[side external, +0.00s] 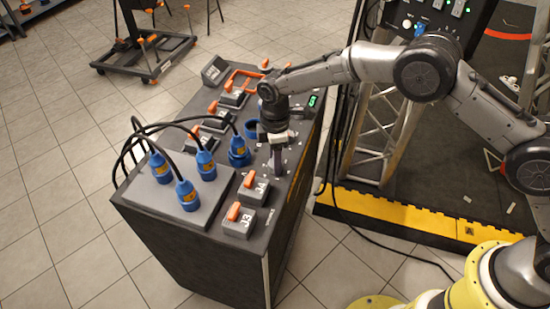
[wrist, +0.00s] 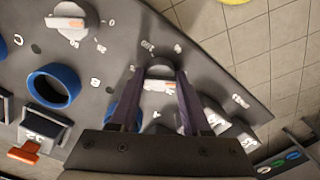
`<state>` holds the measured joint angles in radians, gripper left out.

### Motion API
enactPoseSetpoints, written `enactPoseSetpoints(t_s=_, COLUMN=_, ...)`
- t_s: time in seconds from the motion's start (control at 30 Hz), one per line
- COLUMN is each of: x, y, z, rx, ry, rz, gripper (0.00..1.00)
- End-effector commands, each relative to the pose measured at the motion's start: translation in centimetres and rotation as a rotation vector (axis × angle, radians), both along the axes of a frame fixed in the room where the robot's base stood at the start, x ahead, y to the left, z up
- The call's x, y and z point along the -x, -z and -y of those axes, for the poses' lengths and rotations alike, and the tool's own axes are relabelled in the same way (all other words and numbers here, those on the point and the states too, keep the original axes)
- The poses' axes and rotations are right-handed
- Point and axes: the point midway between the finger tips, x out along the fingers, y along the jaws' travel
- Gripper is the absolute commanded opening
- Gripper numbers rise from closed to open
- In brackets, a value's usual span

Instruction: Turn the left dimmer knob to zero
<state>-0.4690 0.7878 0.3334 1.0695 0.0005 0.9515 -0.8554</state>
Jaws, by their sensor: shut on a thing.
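My gripper (side external: 276,165) points down onto the top of the dark console, near its right edge. A second dimmer knob (wrist: 72,24), pale with an orange mark, is at the upper left of the wrist view, apart from my gripper. The side view does not show the held knob clearly.
The console (side external: 150,228) also carries blue plugs (side external: 187,192) with black cables and several grey switch boxes with orange levers (side external: 236,212). A blue ring socket (wrist: 53,88) lies near the fingers. A truss tower (side external: 385,125) stands to the right.

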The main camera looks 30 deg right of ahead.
Motion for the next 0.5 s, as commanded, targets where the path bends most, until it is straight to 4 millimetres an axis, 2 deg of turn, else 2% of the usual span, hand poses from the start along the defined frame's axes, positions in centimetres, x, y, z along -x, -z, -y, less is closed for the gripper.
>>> enactPoseSetpoints(t_s=0.23, x=-0.04, y=-0.13, z=-0.02, rx=0.0, ry=-0.003, rz=0.002, gripper=0.0)
enactPoseSetpoints(t_s=0.27, x=-0.04, y=-0.13, z=-0.02, rx=0.0, ry=-0.003, rz=0.002, gripper=0.53)
enactPoseSetpoints(t_s=0.4, x=-0.03, y=-0.1, z=-0.02, rx=0.0, ry=-0.002, rz=0.002, gripper=0.77)
enactPoseSetpoints(t_s=0.5, x=-0.03, y=-0.07, z=-0.02, rx=0.0, ry=-0.001, rz=0.001, gripper=0.77)
